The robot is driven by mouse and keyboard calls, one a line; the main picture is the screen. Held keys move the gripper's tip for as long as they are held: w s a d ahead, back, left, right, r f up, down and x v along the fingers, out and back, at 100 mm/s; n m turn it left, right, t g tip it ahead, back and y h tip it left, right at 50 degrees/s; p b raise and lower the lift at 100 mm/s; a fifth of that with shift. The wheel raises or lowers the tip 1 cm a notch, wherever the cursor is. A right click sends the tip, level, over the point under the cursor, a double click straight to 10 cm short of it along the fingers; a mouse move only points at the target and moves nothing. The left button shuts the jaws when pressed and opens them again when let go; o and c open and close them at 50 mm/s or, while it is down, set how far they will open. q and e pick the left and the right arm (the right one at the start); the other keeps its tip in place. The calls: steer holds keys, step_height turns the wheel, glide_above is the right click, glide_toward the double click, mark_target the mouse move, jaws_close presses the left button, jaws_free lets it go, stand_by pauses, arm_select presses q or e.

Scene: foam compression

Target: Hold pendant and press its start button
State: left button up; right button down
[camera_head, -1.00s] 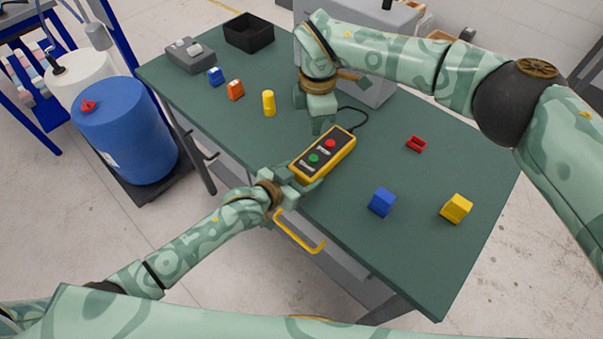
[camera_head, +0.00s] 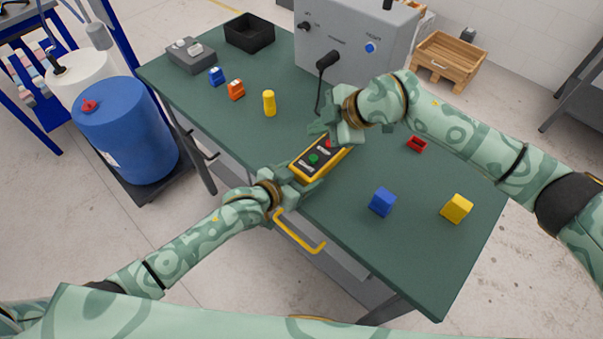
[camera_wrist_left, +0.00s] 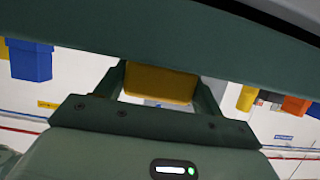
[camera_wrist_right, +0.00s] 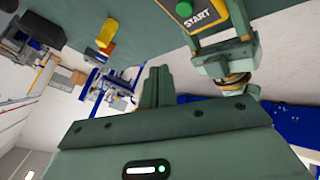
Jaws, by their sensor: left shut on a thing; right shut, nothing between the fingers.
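The yellow pendant with a dark face (camera_head: 304,172) is held at the table's near edge. Its green button (camera_head: 314,159) shows on the face, and its red button (camera_head: 328,144) is partly covered by my right gripper. My left gripper (camera_head: 300,186) is shut on the pendant's near end; the left wrist view shows the yellow pendant (camera_wrist_left: 160,83) between the fingers. My right gripper (camera_head: 322,130) is shut and empty, over the pendant's far end. In the right wrist view the green button (camera_wrist_right: 184,9) beside the word START lies above and right of the right fingertips (camera_wrist_right: 158,72), apart from them.
A grey machine box (camera_head: 352,42) with a plugged cable stands at the back of the green table (camera_head: 250,150). A blue block (camera_head: 382,202), a yellow block (camera_head: 457,208) and a red piece (camera_head: 417,144) lie right. A yellow cylinder (camera_head: 269,103) stands left. A yellow handle (camera_head: 298,232) is below the near edge.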

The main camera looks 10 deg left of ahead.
mark_target(318, 162)
steer(key=shift+t+y, duration=0.3)
steer(key=shift+w+d+f, duration=0.1)
steer(key=shift+d+f, duration=0.05)
steer(key=shift+f, duration=1.9)
steer(key=shift+d+f, duration=0.1)
steer(key=shift+f, duration=1.9)
arm_select(q)
steer(key=shift+d, duration=0.1)
